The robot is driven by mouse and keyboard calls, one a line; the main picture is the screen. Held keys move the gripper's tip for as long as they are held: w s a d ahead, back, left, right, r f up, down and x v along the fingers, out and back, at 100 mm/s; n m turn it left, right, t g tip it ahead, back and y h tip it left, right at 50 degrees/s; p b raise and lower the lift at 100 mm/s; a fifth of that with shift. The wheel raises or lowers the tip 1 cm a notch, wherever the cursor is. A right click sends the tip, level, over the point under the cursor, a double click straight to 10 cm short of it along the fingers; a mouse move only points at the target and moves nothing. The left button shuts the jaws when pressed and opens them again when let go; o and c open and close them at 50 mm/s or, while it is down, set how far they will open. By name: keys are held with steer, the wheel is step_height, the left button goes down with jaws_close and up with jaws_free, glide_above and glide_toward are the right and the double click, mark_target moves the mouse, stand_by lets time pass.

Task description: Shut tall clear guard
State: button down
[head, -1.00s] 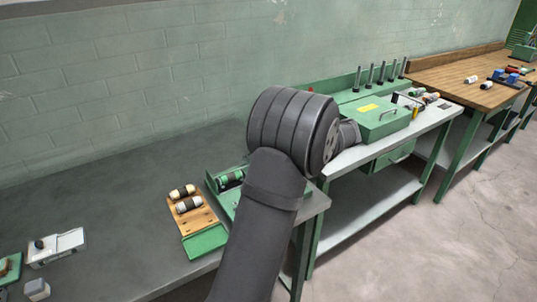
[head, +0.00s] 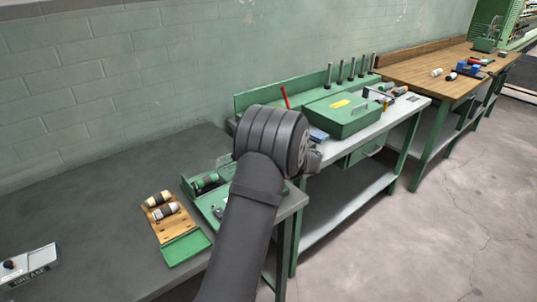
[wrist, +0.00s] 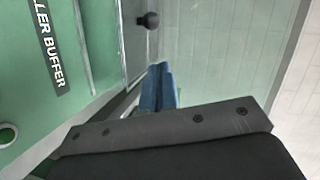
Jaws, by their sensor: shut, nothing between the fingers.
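In the wrist view a black round knob (wrist: 148,20) stands out from a pale upright edge beside a green machine face (wrist: 40,105) lettered "LLER BUFFER". A see-through pane seems to border that edge, but I cannot make out its outline or how far open it is. My gripper (wrist: 160,85) has blue fingers, shut with nothing between them. They point toward the knob from below in the picture, with a visible gap to it. In the head view my dark wrist hides the gripper, and I cannot pick out the clear guard there.
A wooden rack (head: 160,220) and green tray stand on the near grey bench (head: 80,185), which has free room.

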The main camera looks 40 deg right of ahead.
steer(key=shift+w+a+f, duration=0.2)
steer(key=shift+w+a, duration=0.05)
steer(key=shift+a, duration=0.35)
steer(key=shift+w+a+f, duration=0.15)
steer(key=shift+w+a, duration=0.15)
steer(key=shift+a, duration=0.25)
steer(key=shift+w+a+f, duration=0.2)
steer(key=shift+w+a, duration=0.05)
steer(key=shift+a, duration=0.35)
steer(key=a, duration=1.3)
steer(key=shift+a, duration=0.3)
steer(key=d, duration=0.1)
steer(key=s+d+r, duration=0.1)
steer(key=s+d, duration=0.1)
steer(key=d, duration=0.1)
steer(key=shift+r, duration=0.15)
steer(key=v, duration=0.9)
steer(key=shift+s, duration=0.4)
steer(key=shift+w+a, duration=0.1)
steer(key=shift+a, duration=0.05)
